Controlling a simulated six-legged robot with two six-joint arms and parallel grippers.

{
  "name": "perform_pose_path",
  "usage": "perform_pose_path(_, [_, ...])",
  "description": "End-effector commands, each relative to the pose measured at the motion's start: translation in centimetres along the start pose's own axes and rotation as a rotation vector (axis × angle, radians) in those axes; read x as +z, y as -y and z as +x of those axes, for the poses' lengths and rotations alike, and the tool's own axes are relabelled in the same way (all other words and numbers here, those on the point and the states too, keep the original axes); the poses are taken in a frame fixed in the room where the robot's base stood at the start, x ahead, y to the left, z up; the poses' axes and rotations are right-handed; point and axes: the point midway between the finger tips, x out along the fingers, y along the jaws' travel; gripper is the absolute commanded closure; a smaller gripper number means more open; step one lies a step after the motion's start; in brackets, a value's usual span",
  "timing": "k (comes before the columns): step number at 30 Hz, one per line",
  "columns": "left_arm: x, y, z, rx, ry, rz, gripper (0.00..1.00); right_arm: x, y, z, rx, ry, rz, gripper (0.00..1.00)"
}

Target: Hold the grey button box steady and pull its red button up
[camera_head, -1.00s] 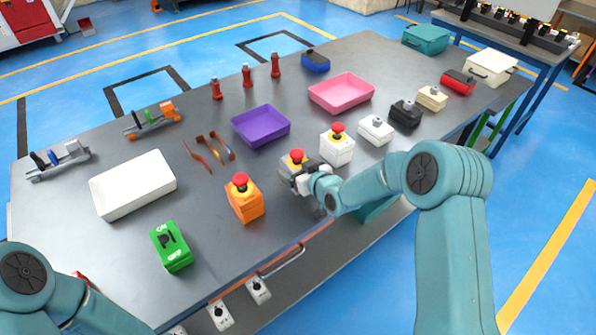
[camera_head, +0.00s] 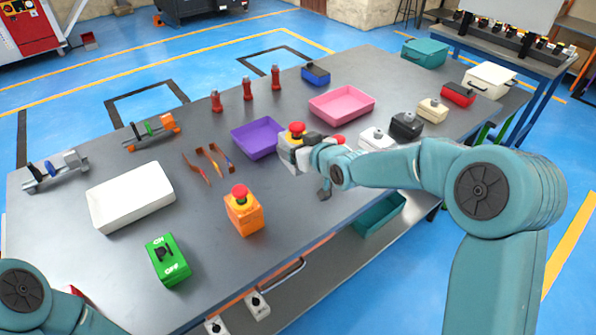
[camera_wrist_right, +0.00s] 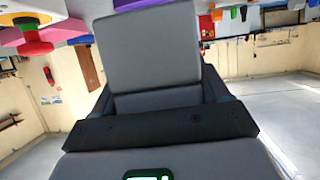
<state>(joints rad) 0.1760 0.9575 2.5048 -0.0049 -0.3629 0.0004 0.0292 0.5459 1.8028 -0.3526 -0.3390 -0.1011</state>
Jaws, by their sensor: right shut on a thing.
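The grey button box (camera_head: 286,153), with a yellow top and red button (camera_head: 297,128), is in the middle of the head view, just right of the purple tray. My right gripper (camera_head: 303,148) is shut on it from the right and hides part of it. It looks raised off the table, though its underside is hard to see.
An orange box with a red button (camera_head: 243,215) and a green switch box (camera_head: 168,260) stand in front. The purple tray (camera_head: 262,150) is close by on the left. Another red button (camera_head: 337,139) shows behind my right gripper. Bare table lies between the orange box and my gripper.

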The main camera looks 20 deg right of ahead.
Motion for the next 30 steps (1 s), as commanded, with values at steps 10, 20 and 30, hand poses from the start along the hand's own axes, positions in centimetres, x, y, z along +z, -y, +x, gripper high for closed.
perform_pose_path(10, [0.0, -0.1, -0.1, 0.0, 0.0, 0.0, 0.57, -6.5, 0.0, -2.6, 0.0, -0.003, 0.0, 0.64])
perform_pose_path(20, [0.0, -0.1, -0.2, 0.0, 0.0, 0.0, 0.57, -7.0, 0.0, -2.9, 0.0, -0.001, 0.0, 0.64])
perform_pose_path(30, [0.0, -0.1, -0.2, 0.0, 0.0, 0.0, 0.57, -7.3, 0.0, -2.8, -0.009, -0.003, -0.004, 0.64])
